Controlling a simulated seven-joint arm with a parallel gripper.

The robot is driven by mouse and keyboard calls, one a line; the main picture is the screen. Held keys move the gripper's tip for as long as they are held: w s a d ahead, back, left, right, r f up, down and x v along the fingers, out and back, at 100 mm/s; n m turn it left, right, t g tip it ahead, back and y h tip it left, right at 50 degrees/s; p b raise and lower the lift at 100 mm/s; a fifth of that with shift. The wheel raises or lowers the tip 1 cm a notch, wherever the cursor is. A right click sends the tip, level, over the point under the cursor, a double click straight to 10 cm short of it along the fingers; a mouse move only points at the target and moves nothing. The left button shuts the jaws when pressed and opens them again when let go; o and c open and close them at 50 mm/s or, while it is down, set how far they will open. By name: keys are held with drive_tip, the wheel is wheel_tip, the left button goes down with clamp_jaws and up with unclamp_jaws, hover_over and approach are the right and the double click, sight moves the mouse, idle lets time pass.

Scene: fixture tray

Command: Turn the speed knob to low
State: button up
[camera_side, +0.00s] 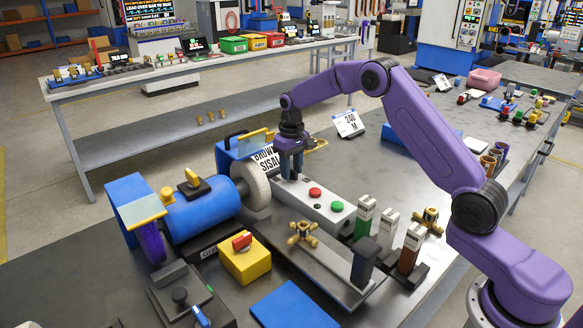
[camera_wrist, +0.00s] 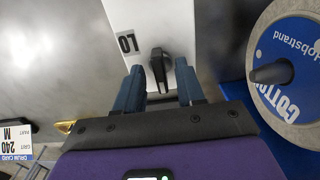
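The speed knob (camera_wrist: 160,66) is a small black pointer knob on a pale control box (camera_wrist: 180,25), its long bar running roughly up and down in the wrist view. A label (camera_wrist: 127,44), upside down and apparently "LO", lies left of the knob. My gripper (camera_wrist: 160,72) is open, with one blue finger on each side of the knob and a visible gap at each side. In the side view my gripper (camera_side: 291,172) points down at the far left end of the control box (camera_side: 314,204) and hides the knob.
A buffing wheel (camera_wrist: 285,65) stands close to my right finger in the wrist view; its blue motor (camera_side: 200,215) is left of the box. Red (camera_side: 315,193) and green (camera_side: 337,206) buttons share the box. A "240 M" card (camera_side: 349,124) stands behind.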

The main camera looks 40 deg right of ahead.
clamp_jaws()
drive_tip(key=shift+m, duration=0.3)
drive_tip(key=m, duration=0.9)
drive_tip(key=shift+m, duration=0.4)
idle(0.4)
unclamp_jaws()
